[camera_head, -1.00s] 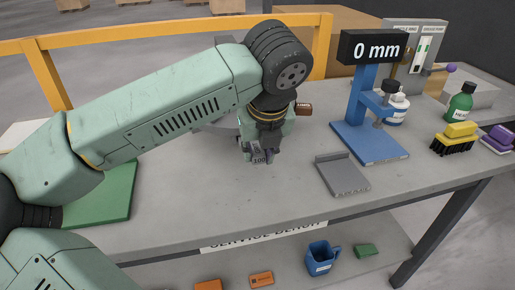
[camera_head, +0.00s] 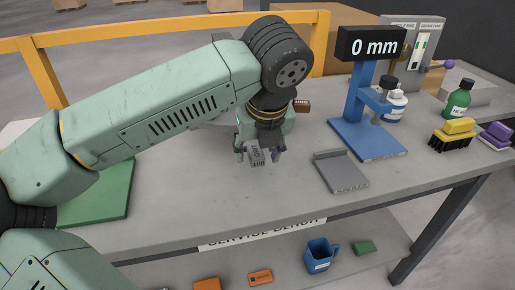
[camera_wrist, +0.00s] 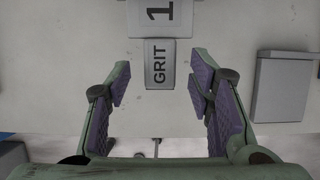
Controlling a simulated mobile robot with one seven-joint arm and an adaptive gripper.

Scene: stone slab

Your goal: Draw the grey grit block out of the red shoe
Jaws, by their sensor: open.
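The grey grit block (camera_head: 257,154), lettered GRIT and 100, shows at my gripper (camera_head: 258,158) over the middle of the bench. In the wrist view the block's GRIT face (camera_wrist: 160,76) lies straight ahead, centred between the purple-padded fingers of my gripper (camera_wrist: 160,88). The fingers stand wide apart, with a gap on both sides of the block and no contact to be seen. A wider grey face marked 1 (camera_wrist: 152,18) adjoins it at the top edge. I cannot make out the red shoe; my wrist hides much of the area behind the block.
A small brown thing (camera_head: 303,106) shows just right of my wrist. A grey tray (camera_head: 340,178) lies to the right, before a blue stand (camera_head: 368,143) with a 0 mm display (camera_head: 373,49). A green mat (camera_head: 100,195) lies left. The bench front is clear.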

